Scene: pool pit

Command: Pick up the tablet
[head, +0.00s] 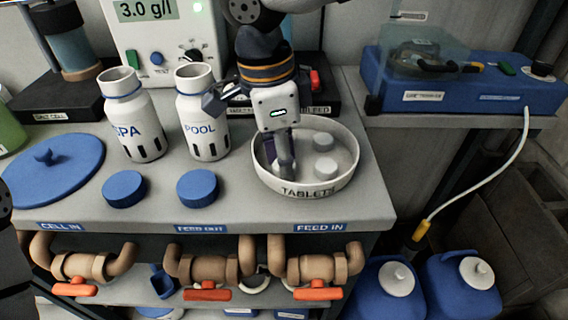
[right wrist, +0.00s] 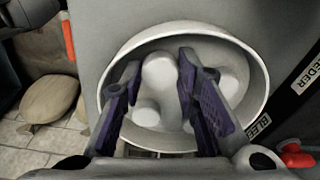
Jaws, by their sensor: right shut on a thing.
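A round white dish labelled TABLETS (head: 305,191) stands near the right front of the grey bench; its rim also shows in the right wrist view (right wrist: 262,70). Two white tablets (head: 323,141) (head: 325,168) lie loose in its right half. My right gripper (head: 281,158) reaches down into the dish's left part, its fingers inside the rim. It is shut on a white tablet, which shows between the purple finger pads in the right wrist view (right wrist: 160,75). In the head view the fingers partly hide this tablet. My left gripper is out of view.
Two white bottles, SPA (head: 131,115) and POOL (head: 202,115), stand left of the dish. Blue caps (head: 125,189) (head: 197,188) and a blue lid (head: 52,170) lie at the front left. Pipes with red-handled valves (head: 313,291) run below the bench edge.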

